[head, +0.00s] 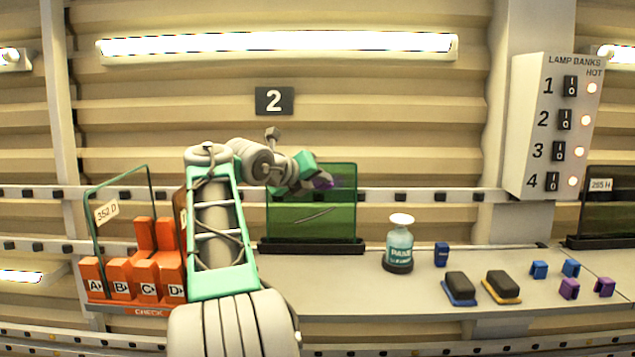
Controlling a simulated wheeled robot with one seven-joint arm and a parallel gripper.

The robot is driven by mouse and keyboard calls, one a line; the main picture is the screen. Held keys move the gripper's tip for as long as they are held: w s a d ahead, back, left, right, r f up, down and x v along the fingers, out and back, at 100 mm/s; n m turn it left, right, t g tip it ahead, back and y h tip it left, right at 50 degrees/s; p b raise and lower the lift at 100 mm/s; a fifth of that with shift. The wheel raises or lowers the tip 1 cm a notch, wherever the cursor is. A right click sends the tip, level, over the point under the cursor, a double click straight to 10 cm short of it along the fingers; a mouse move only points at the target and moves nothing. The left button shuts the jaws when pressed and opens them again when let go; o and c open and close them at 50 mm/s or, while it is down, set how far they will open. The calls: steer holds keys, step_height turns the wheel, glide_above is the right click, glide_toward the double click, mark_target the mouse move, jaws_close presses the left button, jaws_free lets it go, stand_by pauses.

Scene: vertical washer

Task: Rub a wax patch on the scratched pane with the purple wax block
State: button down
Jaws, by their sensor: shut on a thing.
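The green pane (338,225) stands upright in a dark base on the shelf, below the number 2 sign. A pale curved scratch (313,216) runs across its middle. My gripper (318,183) is at the upper part of this pane and is shut on a purple wax block (325,183). The block is small and partly hidden by the gripper. It overlaps the pane in this view, and I cannot tell whether it touches. A faint purplish patch (348,181) shows just right of the block.
A bottle (399,249), two dark pads (460,286) and several blue and purple blocks (569,289) stand on the shelf (420,296) to the right. Orange bins (120,280) and a clear pane are at left. A lamp switch box (540,130) hangs at right.

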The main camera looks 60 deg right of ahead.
steer(key=shift+w+d, duration=0.1)
steer(key=shift+d, duration=0.15)
steer(key=shift+s+d+f+b, duration=0.2)
steer(key=shift+s+b, duration=0.2)
steer(key=shift+s, duration=0.05)
steer(key=shift+s+d+r+b, duration=0.25)
steer(key=shift+s+d+b, duration=0.25)
steer(key=shift+s+b, duration=0.2)
steer(key=shift+w+a+f, duration=0.1)
steer(key=shift+w+a, duration=0.2)
steer(key=shift+w, duration=0.35)
steer(key=shift+w+a, duration=0.3)
steer(key=shift+w, duration=0.3)
steer(key=shift+a+f, duration=0.1)
